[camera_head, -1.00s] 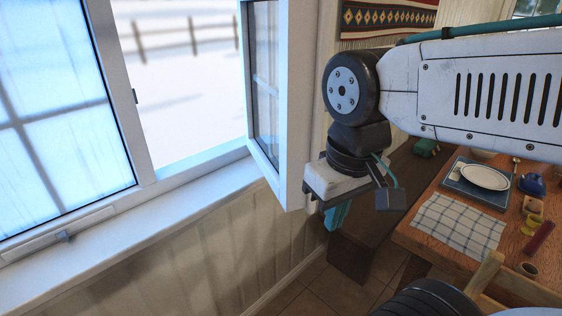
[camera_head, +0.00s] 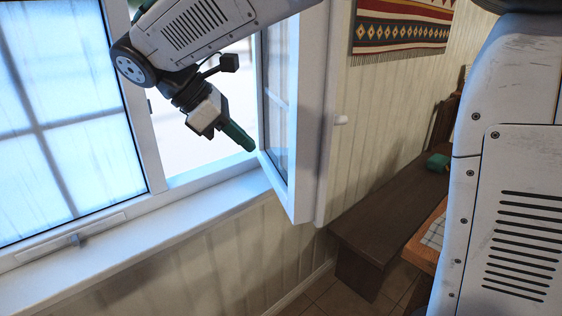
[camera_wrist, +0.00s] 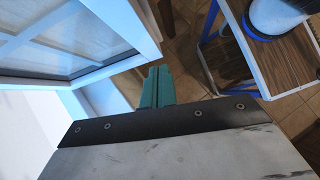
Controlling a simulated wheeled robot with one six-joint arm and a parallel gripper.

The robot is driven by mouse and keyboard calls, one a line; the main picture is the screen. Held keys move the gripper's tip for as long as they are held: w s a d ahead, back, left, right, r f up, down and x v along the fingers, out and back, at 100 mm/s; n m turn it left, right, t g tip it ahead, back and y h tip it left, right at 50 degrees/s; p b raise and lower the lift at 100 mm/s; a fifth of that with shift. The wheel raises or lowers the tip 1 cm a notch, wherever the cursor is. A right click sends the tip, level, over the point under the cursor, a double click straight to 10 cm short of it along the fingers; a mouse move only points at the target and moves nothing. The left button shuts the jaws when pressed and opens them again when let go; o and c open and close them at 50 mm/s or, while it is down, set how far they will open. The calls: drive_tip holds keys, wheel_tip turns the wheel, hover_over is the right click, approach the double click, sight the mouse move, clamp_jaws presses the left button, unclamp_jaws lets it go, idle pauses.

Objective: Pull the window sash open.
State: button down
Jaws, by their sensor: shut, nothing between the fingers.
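The window sash (camera_head: 308,110) is a white-framed pane that stands swung open at an angle to the wall, in the middle of the head view. In the wrist view the sash (camera_wrist: 122,68) fills the upper left. My gripper (camera_head: 246,143) has teal fingers and is in the window opening, to the left of the sash, with its tips close to the inner side of the pane. I cannot tell whether the tips touch it. In the wrist view the gripper (camera_wrist: 157,82) shows its fingers together, with nothing between them.
The closed left pane (camera_head: 60,110) and the white sill (camera_head: 150,235) lie to the left. A dark wooden bench (camera_head: 385,225) stands along the wall to the right, with a green object (camera_head: 438,162) on it. A striped hanging (camera_head: 402,28) is on the wall.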

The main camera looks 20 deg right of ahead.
drive_tip(key=shift+n+h, duration=0.5)
drive_tip(key=shift+n, duration=0.3)
drive_tip(key=x, duration=0.3)
drive_tip(key=w+x, duration=0.1)
drive_tip(key=x, duration=0.2)
drive_tip(key=w+x, duration=0.1)
drive_tip(key=x, duration=0.3)
drive_tip(key=shift+d, duration=0.15)
drive_tip(key=shift+s+d, duration=0.1)
drive_tip(key=shift+d, duration=0.3)
